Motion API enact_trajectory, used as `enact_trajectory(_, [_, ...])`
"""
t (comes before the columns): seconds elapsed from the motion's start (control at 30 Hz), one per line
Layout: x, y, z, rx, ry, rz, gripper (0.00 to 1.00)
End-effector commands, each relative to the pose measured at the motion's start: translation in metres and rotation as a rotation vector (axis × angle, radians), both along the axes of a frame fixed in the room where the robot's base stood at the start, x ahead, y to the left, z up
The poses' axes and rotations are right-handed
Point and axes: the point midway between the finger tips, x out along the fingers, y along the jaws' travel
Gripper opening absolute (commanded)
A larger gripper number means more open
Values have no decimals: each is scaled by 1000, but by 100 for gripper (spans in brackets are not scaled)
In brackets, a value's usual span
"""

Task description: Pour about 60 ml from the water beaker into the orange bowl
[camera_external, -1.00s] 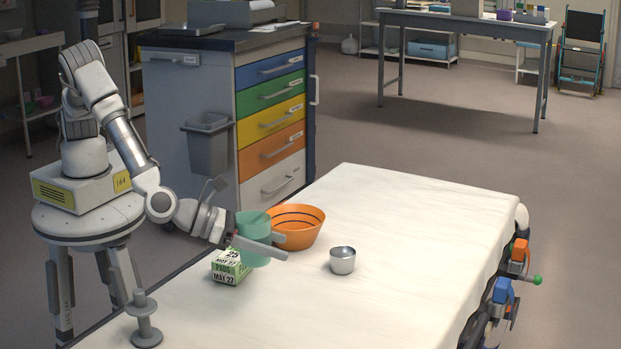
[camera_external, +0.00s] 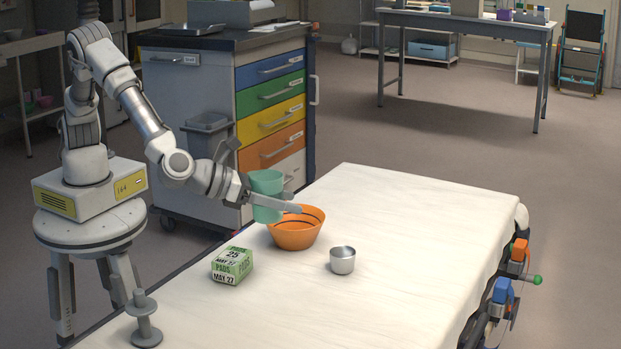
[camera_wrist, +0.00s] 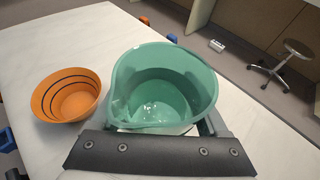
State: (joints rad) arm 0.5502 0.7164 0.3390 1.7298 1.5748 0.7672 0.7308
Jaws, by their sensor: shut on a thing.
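The orange bowl (camera_external: 296,234) has dark stripes and stands on the white-covered stretcher (camera_external: 400,240). In the wrist view the bowl (camera_wrist: 52,107) is left of the beaker, and its visible inside looks empty.
A small metal cup (camera_external: 342,260) stands right of the bowl. A green-and-white pads box (camera_external: 232,265) and a grey spool-shaped stand (camera_external: 144,320) are toward the near left. A drawer cabinet (camera_external: 225,90) stands behind. The stretcher's right side is clear.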

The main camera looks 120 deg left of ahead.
Motion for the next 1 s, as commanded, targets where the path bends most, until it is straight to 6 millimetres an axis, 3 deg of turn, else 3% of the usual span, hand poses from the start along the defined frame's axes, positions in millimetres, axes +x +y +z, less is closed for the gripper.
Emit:
enact_trajectory(0.27, [-40,89,0,0,-9,181,14])
enact_trajectory(0.6, [-118,189,-1,-1,-5,418,14])
enact_trajectory(0.8, [-157,224,-4,-3,1,519,14])
enact_trajectory(1.0, [-185,246,-7,-3,6,585,14])
